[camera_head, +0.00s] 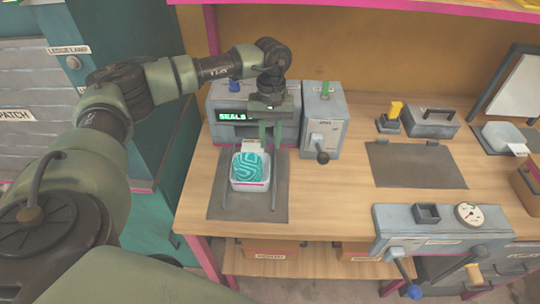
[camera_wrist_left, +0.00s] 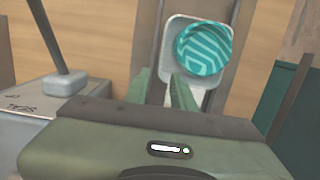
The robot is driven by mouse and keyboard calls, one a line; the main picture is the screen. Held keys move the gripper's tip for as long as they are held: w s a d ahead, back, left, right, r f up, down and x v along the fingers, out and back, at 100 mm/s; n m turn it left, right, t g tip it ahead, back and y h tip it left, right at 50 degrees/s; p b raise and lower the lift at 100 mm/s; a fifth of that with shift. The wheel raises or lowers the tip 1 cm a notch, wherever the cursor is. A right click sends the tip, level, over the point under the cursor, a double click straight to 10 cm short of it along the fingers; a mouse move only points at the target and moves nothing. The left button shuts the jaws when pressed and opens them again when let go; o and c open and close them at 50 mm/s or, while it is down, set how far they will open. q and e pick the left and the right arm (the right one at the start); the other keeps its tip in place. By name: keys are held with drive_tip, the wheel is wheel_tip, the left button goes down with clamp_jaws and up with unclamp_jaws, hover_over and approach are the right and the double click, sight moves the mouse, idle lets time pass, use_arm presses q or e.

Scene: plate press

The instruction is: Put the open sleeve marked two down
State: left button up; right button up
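An open white sleeve (camera_head: 249,186) with a round teal patterned piece (camera_head: 251,167) in it is at the dark mat in front of the SEALS machine. A pale tag (camera_head: 256,146) shows at its rear edge; its marking is too small to read. My left gripper (camera_head: 270,146) points down at the sleeve's rear edge. In the left wrist view its two fingers (camera_wrist_left: 160,88) stand apart, with the sleeve (camera_wrist_left: 202,18) and teal piece (camera_wrist_left: 203,50) just beyond them. I see no clear grip on it. Whether the sleeve touches the mat is hard to tell. My right gripper is out of view.
The SEALS machine (camera_head: 232,128) and a grey lever box (camera_head: 322,128) stand close behind and right of my gripper. Two thin rails flank the sleeve on the mat (camera_head: 220,205). Another sleeve (camera_head: 503,134) lies far right. A dark plate (camera_head: 415,165) lies bare mid-table.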

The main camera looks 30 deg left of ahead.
use_arm(q)
drive_tip(key=shift+w+a+r, duration=0.1)
drive_tip(key=shift+r, duration=0.95)
drive_tip(key=shift+w+r, duration=0.1)
drive_tip(key=shift+r, duration=0.95)
